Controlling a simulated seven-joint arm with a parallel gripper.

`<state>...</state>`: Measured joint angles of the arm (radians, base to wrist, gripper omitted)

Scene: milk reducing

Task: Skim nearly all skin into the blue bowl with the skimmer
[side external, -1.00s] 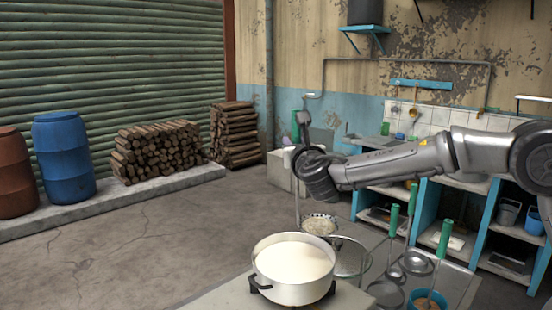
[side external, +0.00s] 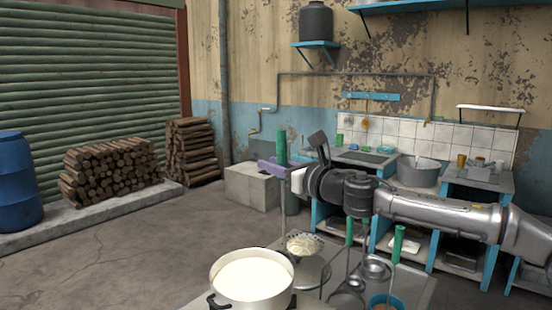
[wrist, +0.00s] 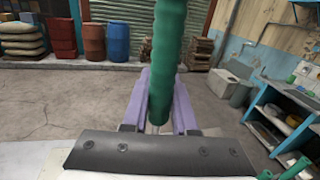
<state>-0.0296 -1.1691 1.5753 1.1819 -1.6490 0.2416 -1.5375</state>
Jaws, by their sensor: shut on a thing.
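My gripper (side external: 272,165) is shut on the green handle (side external: 282,146) of the skimmer, which hangs upright. The green handle (wrist: 165,50) stands between the purple fingers in the wrist view. The skimmer's thin rod (side external: 283,210) runs down to a perforated disc (side external: 305,245) bearing pale, skin-like matter. The disc appears behind and right of the milk pot (side external: 252,302). The white milk (side external: 252,273) looks smooth. A blue-rimmed bowl (side external: 386,299) with brownish contents stands at the bottom right, partly cut off; the disc appears left of it. The skimmer head is hidden in the wrist view.
A round steel dish (side external: 313,272) lies below the disc. Blue-framed shelving stands behind my arm.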

